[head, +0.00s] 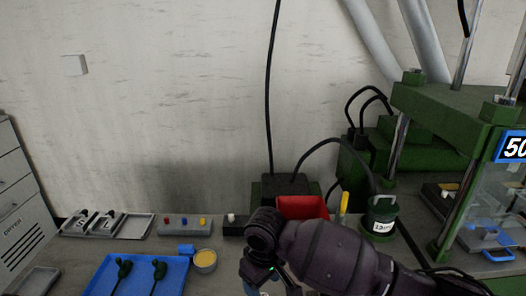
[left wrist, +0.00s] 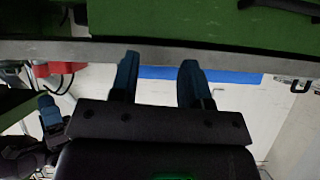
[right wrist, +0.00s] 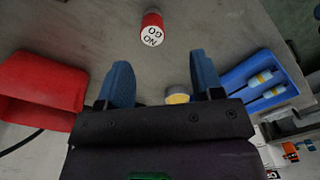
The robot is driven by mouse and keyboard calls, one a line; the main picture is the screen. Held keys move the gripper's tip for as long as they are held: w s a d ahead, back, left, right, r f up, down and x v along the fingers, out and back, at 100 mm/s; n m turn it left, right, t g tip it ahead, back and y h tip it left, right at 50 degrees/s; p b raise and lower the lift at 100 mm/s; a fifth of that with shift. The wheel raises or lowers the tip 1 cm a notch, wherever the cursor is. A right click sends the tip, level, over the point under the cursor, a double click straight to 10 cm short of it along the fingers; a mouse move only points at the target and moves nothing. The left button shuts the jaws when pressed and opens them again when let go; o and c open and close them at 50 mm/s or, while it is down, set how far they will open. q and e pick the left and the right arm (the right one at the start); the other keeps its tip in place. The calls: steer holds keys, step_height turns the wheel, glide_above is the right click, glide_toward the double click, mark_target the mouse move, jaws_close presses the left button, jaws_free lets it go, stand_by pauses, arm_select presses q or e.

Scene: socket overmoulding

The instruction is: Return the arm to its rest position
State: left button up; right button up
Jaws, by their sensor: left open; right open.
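My right arm (head: 330,257) reaches in from the right in the head view, over the bench. Its gripper is at the bottom edge there, and its fingertips are mostly cut off. In the right wrist view my right gripper (right wrist: 160,82) is open, its two blue fingers apart with nothing held between them. My left arm is not in the head view. In the left wrist view my left gripper (left wrist: 157,72) is open and empty, with a grey edge and a green surface (left wrist: 170,22) beyond its fingertips.
A red bin (head: 302,207) stands behind my right arm, a blue tray (head: 120,282) with dark parts to its left. A yellow-filled cup (head: 205,261) is by the tray. A green press (head: 455,120) stands at right.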

steer(key=s+f+y, duration=0.2)
steer(key=s+f, duration=0.1)
steer(key=s, duration=0.3)
steer(key=s+d+f+m+t+h, duration=0.15)
steer(key=s+d+m, duration=0.25)
steer(key=s+d, duration=0.8)
steer(key=s+d+m+t+h, duration=0.2)
steer(key=s+d+m, duration=0.3)
steer(key=s+d, duration=0.75)
steer(key=w+d+f+n+t, duration=0.1)
steer(key=w+d+f+t, duration=0.2)
steer(key=w+f+t, duration=0.5)
steer(key=shift+w+d+f+y, duration=0.15)
steer(key=shift+w+f+y, duration=0.3)
steer(key=shift+w+f, duration=1.05)
steer(key=shift+w+r, duration=0.2)
steer(key=shift+r, duration=0.1)
